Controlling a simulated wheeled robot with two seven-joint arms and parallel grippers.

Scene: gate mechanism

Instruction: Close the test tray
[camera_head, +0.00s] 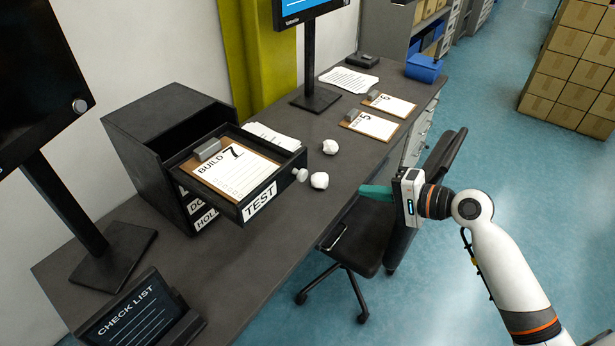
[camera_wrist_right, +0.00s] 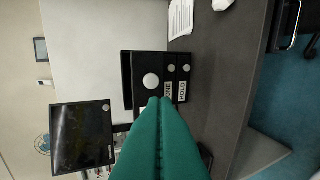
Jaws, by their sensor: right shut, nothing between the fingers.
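The test tray (camera_head: 255,205) is the top drawer of a black drawer unit (camera_head: 125,135) on the desk. It is pulled out, with a TEST label and a round silver knob (camera_head: 300,174) on its front. A clipboard marked BUILD 7 (camera_head: 238,172) lies in it. In the right wrist view the unit is sideways, with the tray's knob (camera_wrist_right: 151,81) in front of the fingertips. My right gripper (camera_head: 362,190) has green fingers, shut and empty, right of the tray and apart from it. The fingers also show in the wrist view (camera_wrist_right: 160,103). My left gripper is out of view.
Two crumpled white balls (camera_head: 319,180) lie on the desk (camera_head: 270,260) right of the tray. A checklist screen (camera_head: 137,316) stands at the front left and a monitor stand (camera_head: 315,98) behind. A black chair (camera_head: 365,240) is under my right gripper.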

